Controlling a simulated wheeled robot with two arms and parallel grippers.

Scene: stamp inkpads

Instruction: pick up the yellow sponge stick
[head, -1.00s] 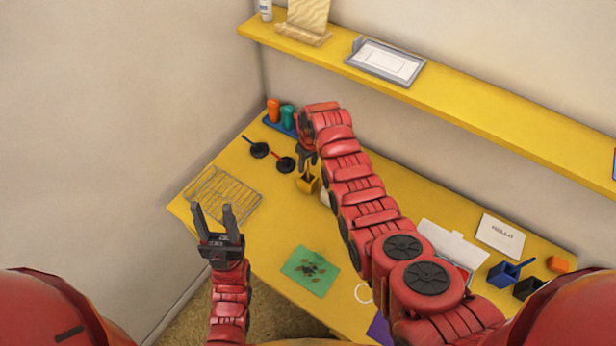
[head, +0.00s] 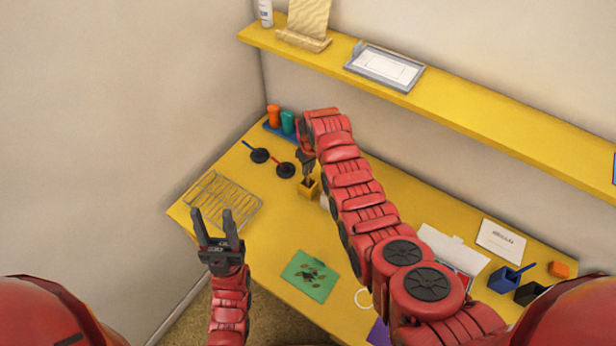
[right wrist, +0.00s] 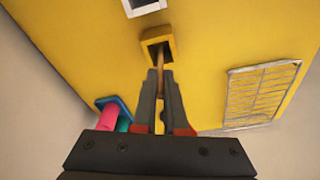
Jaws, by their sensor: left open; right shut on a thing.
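The yellow sponge stick shows in the right wrist view as a thin tan-brown handle (right wrist: 159,63). It runs from my right gripper's fingertips into the open top of a small square yellow holder (right wrist: 146,36). Its sponge end is hidden in or behind the holder. In the head view the yellow holder (head: 309,189) stands just below my right gripper (head: 308,170). The right gripper (right wrist: 160,76) is shut on the stick. My left gripper (head: 213,222) is open and empty, in front of the table's left edge.
Orange and green bottles (head: 274,113) stand at the far left corner. Two black round pads with handles (head: 260,155) lie near them. A wire rack (head: 232,200) lies on the left. A green sheet (head: 309,275) lies in front. A yellow shelf (head: 480,112) runs above the back.

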